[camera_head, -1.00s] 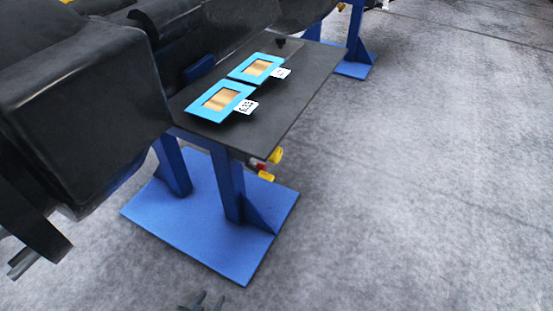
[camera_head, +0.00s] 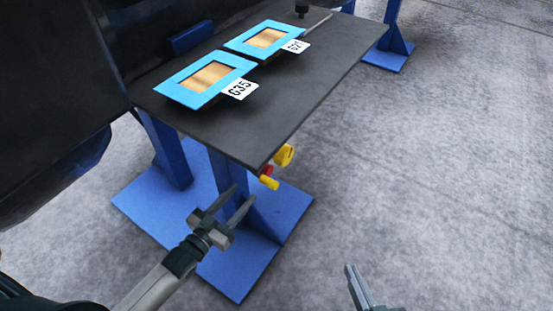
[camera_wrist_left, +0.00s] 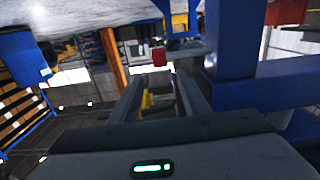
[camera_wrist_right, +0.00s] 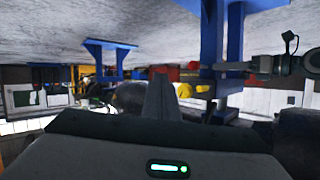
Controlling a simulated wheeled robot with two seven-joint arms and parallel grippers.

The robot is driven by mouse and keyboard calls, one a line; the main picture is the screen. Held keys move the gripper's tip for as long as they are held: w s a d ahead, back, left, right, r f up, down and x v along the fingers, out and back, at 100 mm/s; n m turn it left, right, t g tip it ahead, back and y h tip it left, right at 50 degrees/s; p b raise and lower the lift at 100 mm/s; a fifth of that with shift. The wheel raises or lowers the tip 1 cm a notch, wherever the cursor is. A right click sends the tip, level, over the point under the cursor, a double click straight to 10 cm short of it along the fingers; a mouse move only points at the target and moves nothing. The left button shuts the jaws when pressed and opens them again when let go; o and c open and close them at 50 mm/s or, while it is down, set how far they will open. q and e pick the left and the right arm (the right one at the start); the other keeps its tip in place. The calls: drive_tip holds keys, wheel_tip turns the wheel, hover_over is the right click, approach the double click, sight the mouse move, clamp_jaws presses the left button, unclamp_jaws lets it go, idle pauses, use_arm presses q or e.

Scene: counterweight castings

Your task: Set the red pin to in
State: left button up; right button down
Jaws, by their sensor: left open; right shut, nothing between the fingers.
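The red pin (camera_head: 266,170) shows as a small red end under the near corner of the dark table, between two yellow parts. My left gripper (camera_head: 244,194) is open and empty, low beside the blue table leg, just left of and below the pin. In the left wrist view a red block (camera_wrist_left: 159,57) lies ahead, between and beyond the open fingers. My right gripper (camera_head: 351,268) is shut and empty, further right and below the table, apart from the pin. How deep the pin sits cannot be told.
A yellow knob (camera_head: 284,155) and a yellow piece (camera_head: 269,183) flank the pin. The dark tabletop (camera_head: 290,105) carries two blue-framed plates with white tags. A blue leg and base (camera_head: 235,275) stand below. Floor to the right is clear.

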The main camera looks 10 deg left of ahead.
sight(266, 170)
use_arm(q)
drive_tip(key=shift+w, duration=0.1)
drive_tip(key=b+x, duration=0.2)
drive_tip(key=x, duration=1.5)
use_arm(e)
wheel_tip(266, 170, up, 9)
drive_tip(key=a+t+y, duration=0.1)
drive_tip(key=a+t, duration=0.1)
drive_tip(key=t, duration=0.3)
drive_tip(key=shift+w+f+y, duration=0.2)
drive_tip(key=shift+w+y, duration=0.05)
drive_tip(key=shift+y, duration=0.15)
use_arm(q)
drive_tip(key=shift+w+d, duration=0.1)
drive_tip(key=shift+c, duration=0.3)
clamp_jaws()
